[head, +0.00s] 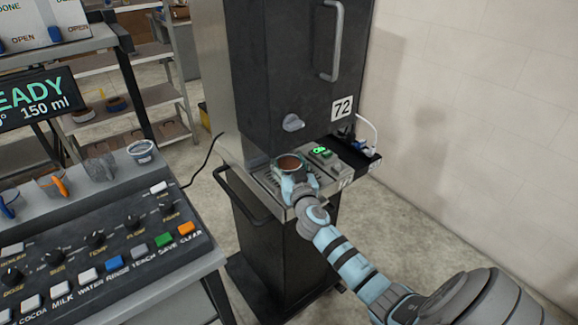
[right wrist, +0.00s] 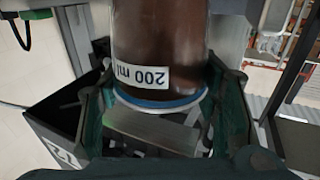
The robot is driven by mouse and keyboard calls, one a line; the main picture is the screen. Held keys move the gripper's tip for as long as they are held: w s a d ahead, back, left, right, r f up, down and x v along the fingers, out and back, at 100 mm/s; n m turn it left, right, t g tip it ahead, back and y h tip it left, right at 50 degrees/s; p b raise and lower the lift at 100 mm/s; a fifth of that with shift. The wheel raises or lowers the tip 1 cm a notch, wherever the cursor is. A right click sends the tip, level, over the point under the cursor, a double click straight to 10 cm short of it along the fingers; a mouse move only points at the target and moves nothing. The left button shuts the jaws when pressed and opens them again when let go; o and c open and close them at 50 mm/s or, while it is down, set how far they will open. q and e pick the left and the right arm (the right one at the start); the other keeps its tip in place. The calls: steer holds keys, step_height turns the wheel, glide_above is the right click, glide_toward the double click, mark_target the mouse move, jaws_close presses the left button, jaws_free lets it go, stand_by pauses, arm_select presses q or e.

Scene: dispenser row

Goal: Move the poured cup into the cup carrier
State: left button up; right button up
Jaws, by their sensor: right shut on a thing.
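The poured cup (head: 289,165) holds a brown drink and is at the drip tray of the dark dispenser marked 72, under its overhang. My right gripper (head: 298,184) is shut around the cup from the front. In the right wrist view the cup (right wrist: 160,40) is see-through with brown liquid, a "200 ml" label and a blue-and-white ring, between the fingers of my right gripper (right wrist: 165,115). I cannot tell whether the cup touches the tray. My left gripper is not in view. I cannot make out a cup carrier for certain.
The dispenser cabinet (head: 290,75) rises right behind and above the cup. A control console (head: 90,235) with buttons and knobs stands at the left, with a small cup (head: 141,152) on its ledge. Shelves (head: 150,95) stand behind. Open floor lies between console and dispenser.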

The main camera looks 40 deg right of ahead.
steer(key=shift+s, duration=0.1)
steer(key=o, duration=1.3)
steer(key=shift+f, duration=0.1)
